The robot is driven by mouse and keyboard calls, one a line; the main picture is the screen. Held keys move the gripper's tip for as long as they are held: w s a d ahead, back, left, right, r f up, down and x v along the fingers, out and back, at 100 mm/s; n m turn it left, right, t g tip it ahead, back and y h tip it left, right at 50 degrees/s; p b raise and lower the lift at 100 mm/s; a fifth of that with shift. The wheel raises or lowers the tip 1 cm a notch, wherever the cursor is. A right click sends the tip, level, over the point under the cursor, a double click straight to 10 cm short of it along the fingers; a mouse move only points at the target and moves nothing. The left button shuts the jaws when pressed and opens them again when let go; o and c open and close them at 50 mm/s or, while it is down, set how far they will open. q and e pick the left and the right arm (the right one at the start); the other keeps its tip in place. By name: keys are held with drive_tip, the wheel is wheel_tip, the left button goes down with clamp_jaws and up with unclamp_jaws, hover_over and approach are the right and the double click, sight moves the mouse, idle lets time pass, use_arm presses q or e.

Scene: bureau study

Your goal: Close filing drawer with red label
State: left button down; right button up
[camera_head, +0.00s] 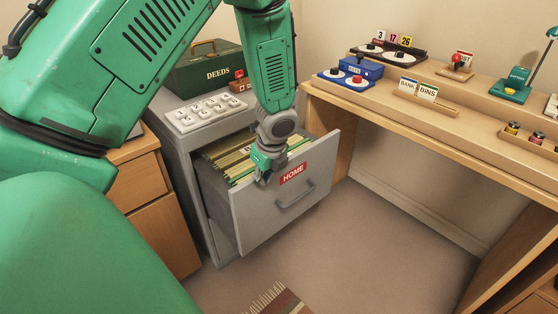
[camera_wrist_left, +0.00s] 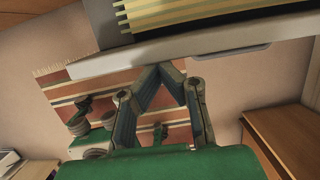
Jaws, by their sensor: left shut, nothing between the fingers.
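The grey filing drawer (camera_head: 262,218) stands pulled out of its cabinet (camera_head: 190,160). Its front carries a red label reading HOME (camera_head: 293,174) above a grey handle (camera_head: 296,196). Hanging folders (camera_head: 225,160) fill the drawer. My left gripper (camera_head: 263,178) is at the drawer front's top edge, left of the red label. In the left wrist view the gripper (camera_wrist_left: 160,72) is shut and empty, its tips close to the drawer front (camera_wrist_left: 170,46). I cannot tell whether they touch it. My right gripper is not in view.
A keypad-like white tray (camera_head: 207,112) and a green DEEDS box (camera_head: 205,70) stand on the cabinet. A wooden desk (camera_head: 430,110) with small items is at the right. A striped rug (camera_head: 280,302) lies in front. The floor between drawer and desk is clear.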

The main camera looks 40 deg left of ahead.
use_arm(q)
drive_tip(key=a+p, duration=0.2)
drive_tip(key=a, duration=0.3)
drive_tip(key=w+a+p, duration=0.1)
drive_tip(key=a+p, duration=0.2)
drive_tip(key=a, duration=0.2)
drive_tip(key=a+p, duration=0.3)
drive_tip(key=a, duration=0.2)
drive_tip(key=shift+w+a, duration=0.15)
drive_tip(key=shift+a, duration=1.1)
drive_tip(key=shift+w+d+p, duration=0.1)
drive_tip(key=shift+p, duration=0.2)
